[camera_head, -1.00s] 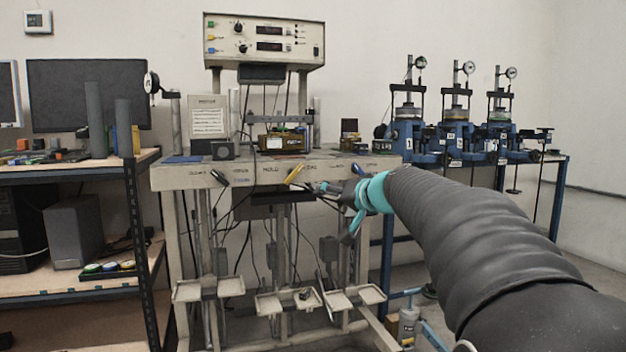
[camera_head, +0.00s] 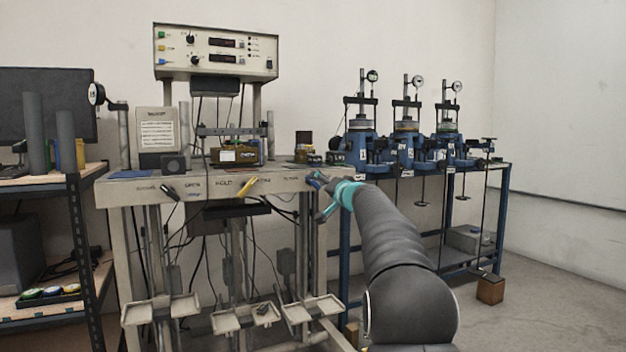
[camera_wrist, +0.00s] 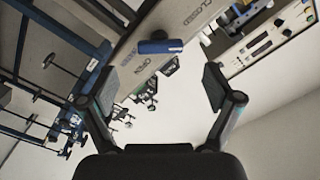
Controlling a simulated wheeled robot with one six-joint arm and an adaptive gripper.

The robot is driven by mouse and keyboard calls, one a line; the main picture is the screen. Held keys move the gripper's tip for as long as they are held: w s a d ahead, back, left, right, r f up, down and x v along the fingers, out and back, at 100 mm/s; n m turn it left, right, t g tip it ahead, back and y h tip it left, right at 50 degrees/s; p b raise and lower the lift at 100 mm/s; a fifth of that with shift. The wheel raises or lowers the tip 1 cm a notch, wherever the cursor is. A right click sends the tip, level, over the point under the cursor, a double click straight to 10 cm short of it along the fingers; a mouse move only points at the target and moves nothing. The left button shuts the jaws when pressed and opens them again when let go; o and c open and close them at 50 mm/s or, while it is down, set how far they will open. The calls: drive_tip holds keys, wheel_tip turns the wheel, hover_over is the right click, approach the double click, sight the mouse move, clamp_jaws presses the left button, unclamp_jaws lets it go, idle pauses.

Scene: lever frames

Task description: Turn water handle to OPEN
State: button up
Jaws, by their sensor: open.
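The water handle appears to be the blue lever (camera_head: 313,182) at the right end of the bench's front panel. It also shows in the wrist view as a blue bar (camera_wrist: 160,46), lying between the printed words CLOSED and OPEN. My gripper (camera_wrist: 158,84) is open, with one finger on each side of the picture and the blue bar between and beyond the fingertips. No contact shows. In the head view my gripper (camera_head: 322,198) is just in front of the blue lever, and its teal parts partly hide the lever and the labels there.
A yellow lever (camera_head: 246,186) and a black lever (camera_head: 170,193) sit farther left on the same bench panel (camera_head: 120,196). A blue stand (camera_head: 505,215) with several dial devices is at right. A shelf (camera_head: 50,187) stands at left. Floor at right is mostly open.

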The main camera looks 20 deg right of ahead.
sight(314, 183)
drive_tip(key=w+p, duration=0.3)
drive_tip(key=w, duration=0.3)
drive_tip(key=shift+a+r, duration=0.1)
drive_tip(key=shift+r, duration=0.05)
drive_tip(key=shift+w+p, duration=0.55)
drive_tip(key=shift+w, duration=0.3)
drive_tip(key=c, duration=1.2)
